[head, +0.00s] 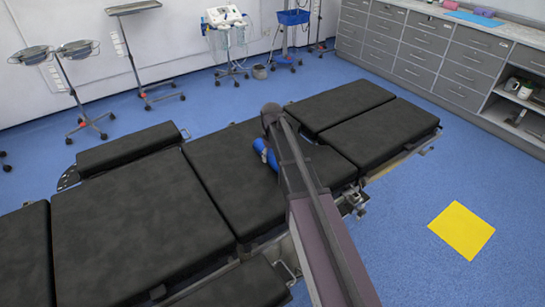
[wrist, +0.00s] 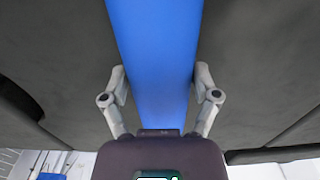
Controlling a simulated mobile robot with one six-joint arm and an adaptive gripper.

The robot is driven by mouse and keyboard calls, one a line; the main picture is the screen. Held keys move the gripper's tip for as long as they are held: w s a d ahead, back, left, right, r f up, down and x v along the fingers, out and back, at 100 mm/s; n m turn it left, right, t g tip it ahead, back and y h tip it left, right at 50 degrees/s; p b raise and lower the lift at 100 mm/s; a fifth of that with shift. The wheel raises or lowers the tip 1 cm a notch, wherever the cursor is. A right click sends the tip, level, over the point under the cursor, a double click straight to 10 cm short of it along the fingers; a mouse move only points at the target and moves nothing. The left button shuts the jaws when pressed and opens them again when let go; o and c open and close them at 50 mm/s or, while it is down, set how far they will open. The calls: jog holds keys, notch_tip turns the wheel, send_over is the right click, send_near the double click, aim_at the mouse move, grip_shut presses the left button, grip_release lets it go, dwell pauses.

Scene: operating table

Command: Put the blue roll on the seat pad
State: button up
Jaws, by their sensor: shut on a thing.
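The blue roll (head: 266,154) shows in part beside my arm in the head view, over the middle black pad of the operating table, which looks like the seat pad (head: 215,170). In the wrist view the roll (wrist: 152,50) runs from the top edge down between the fingers. My gripper (wrist: 161,86) is shut on it, one finger against each side. Black padding lies behind it on both sides. My arm hides the gripper and part of the roll in the head view. I cannot tell whether the roll touches the pad.
A large black pad (head: 135,230) lies to the left, and two leg pads (head: 340,104) lie at the right end. A grey drawer counter (head: 430,55) lines the right wall. Stands and trolleys (head: 228,45) are at the back. A yellow square (head: 462,230) is on the open blue floor.

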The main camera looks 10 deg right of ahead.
jog(key=shift+f, duration=0.25)
jog(key=o, duration=1.1)
jog(key=shift+r, duration=0.1)
jog(key=shift+r, duration=0.15)
notch_tip(320, 180, up, 12)
jog(key=p, duration=1.2)
jog(key=s+m, duration=0.4)
jog(key=s, duration=1.9)
jog(key=shift+s+d, duration=0.15)
jog(key=shift+d, duration=0.25)
